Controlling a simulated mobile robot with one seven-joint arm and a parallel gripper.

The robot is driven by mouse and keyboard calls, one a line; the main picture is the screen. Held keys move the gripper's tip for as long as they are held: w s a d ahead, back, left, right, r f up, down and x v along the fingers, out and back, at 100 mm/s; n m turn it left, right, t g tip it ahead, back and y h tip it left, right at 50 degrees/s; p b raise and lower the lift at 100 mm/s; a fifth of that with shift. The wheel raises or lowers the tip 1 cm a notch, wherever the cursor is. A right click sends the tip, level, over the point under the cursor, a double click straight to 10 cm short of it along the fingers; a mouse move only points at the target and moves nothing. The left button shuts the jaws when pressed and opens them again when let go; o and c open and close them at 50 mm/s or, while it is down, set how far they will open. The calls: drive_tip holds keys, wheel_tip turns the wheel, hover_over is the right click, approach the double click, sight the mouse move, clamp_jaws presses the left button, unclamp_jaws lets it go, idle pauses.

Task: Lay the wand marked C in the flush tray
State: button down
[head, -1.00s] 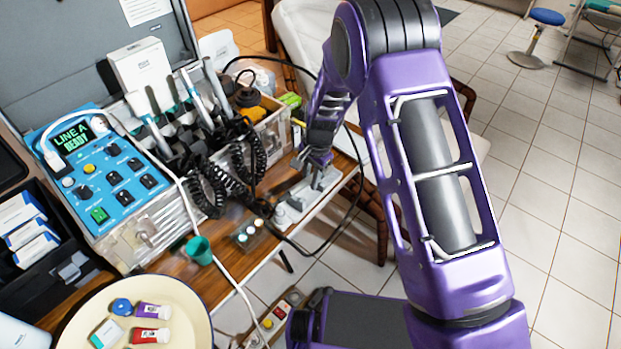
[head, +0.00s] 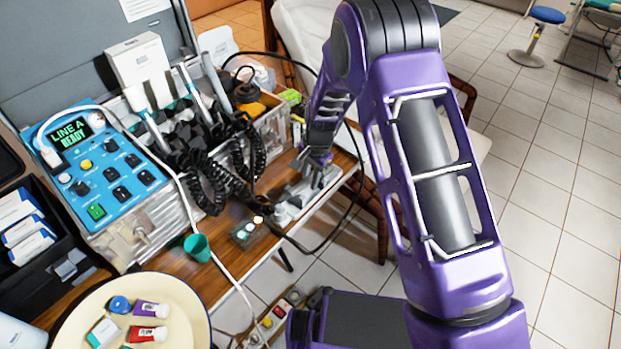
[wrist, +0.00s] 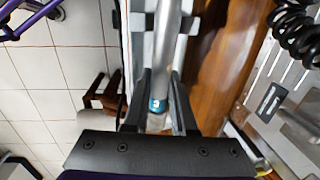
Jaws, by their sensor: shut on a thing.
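My gripper (head: 318,176) is at the right end of the wooden table, low over the pale grey flush tray (head: 285,213). In the wrist view my gripper (wrist: 160,82) is shut on a grey wand (wrist: 167,45) with a teal band (wrist: 157,105). The band carries a small white mark that looks like a C. The wand lies lengthwise between grey tray parts (wrist: 136,22). I cannot tell whether it touches the tray. In the head view the gripper hides most of the wand.
A blue control unit (head: 118,175) reads "LINE A READY". Other wands (head: 186,82) stand in a holder with black coiled cords (head: 205,185). A small indicator box (head: 247,232), a green cup (head: 197,248) and a cream dish (head: 180,300) are nearby. A black cable loops around the tray.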

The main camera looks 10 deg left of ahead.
sight(311, 178)
drive_tip(key=shift+f, duration=0.15)
drive_tip(key=c, duration=0.6)
unclamp_jaws()
drive_tip(key=shift+c, duration=0.2)
drive_tip(key=shift+s+d+r+p, duration=0.1)
drive_tip(key=shift+d+r+p, duration=0.1)
drive_tip(key=shift+r+p, duration=0.95)
drive_tip(key=shift+d+r+p, duration=0.15)
drive_tip(key=shift+r+p, duration=0.35)
drive_tip(key=shift+r, duration=1.25)
wheel_tip(311, 178, up, 2)
drive_tip(key=shift+s+d+r, duration=0.1)
drive_tip(key=shift+d, duration=0.05)
